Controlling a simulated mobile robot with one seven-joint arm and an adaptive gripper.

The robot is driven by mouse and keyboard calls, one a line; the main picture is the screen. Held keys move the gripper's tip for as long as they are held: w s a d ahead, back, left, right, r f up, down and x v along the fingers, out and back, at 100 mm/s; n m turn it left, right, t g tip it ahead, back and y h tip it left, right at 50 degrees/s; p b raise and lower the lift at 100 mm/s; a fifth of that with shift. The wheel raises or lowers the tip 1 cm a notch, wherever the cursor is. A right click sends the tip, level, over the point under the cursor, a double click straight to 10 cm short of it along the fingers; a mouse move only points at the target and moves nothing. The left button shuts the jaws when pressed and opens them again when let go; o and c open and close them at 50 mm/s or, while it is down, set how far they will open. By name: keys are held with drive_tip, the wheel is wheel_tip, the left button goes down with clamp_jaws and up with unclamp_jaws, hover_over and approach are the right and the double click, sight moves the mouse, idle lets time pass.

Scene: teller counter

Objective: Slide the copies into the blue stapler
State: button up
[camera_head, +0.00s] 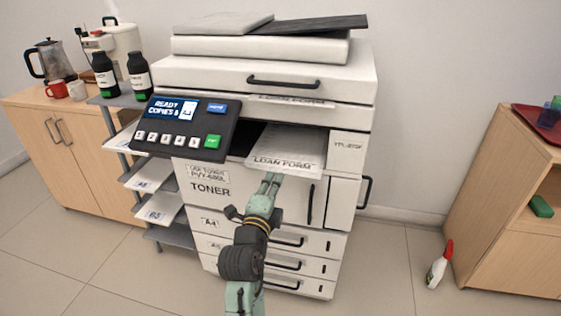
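White sheets headed "LOAN FORM" (287,147) lie in the output slot of the large white copier (262,78), with their front edge sticking out. My gripper (271,178) is just at that front edge, in front of the copier. Its fingers point up toward the sheets. I cannot tell whether they touch or pinch the paper, or how far apart they are. I cannot make out a blue stapler in this view.
The control panel (186,127) juts out left of the slot. Paper shelves (160,212) stand below it. Another cabinet (505,225) bears a red tray (545,121) at right.

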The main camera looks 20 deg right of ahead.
sight(280, 167)
drive_tip(key=p+x, duration=0.1)
drive_tip(key=x, duration=0.5)
drive_tip(key=shift+x, duration=0.85)
clamp_jaws()
drive_tip(key=shift+r, duration=0.1)
wheel_tip(280, 167, up, 2)
drive_tip(key=shift+r+p, duration=0.25)
drive_tip(key=shift+p, duration=0.45)
drive_tip(key=s+a+r+b, duration=0.1)
drive_tip(key=s+a+r, duration=0.4)
drive_tip(key=s+a, duration=0.3)
drive_tip(key=s, duration=0.3)
drive_tip(key=shift+s, duration=0.3)
